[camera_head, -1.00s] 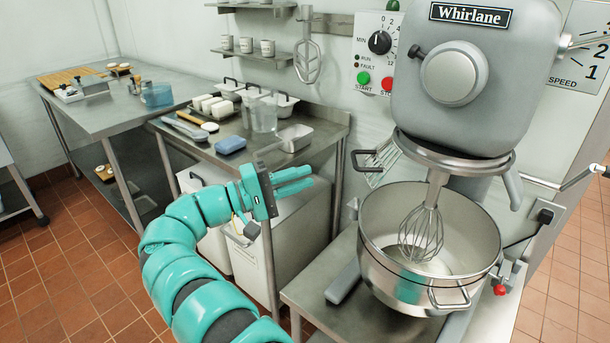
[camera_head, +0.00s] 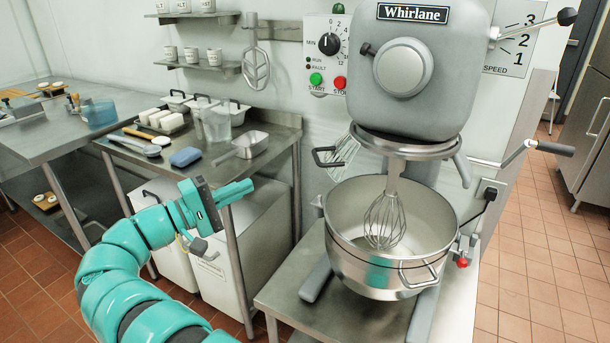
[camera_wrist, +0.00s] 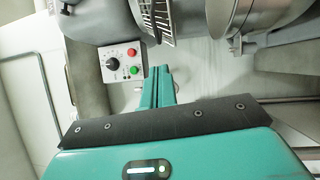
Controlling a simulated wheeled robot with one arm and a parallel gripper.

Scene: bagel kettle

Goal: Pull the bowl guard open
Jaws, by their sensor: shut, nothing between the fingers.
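The bowl guard (camera_head: 344,157) is a wire grille with a black handle (camera_head: 325,157) at the left of the mixer head, above the bowl's left rim. Its bars also show at the top of the wrist view (camera_wrist: 155,16). The steel bowl (camera_head: 375,262) sits below the head with the whisk (camera_head: 385,220) hanging inside. My teal gripper (camera_head: 250,187) is left of the bowl and lower than the guard handle, apart from both. Its fingers are together and empty, and they also show in the wrist view (camera_wrist: 160,76).
The mixer head (camera_head: 415,70) stands over the bowl. The control box (camera_head: 325,52) with dial and buttons is on the wall behind. A steel counter (camera_head: 225,165) with containers and a blue sponge (camera_head: 186,157) is behind my arm. A lever (camera_head: 550,147) sticks out at right.

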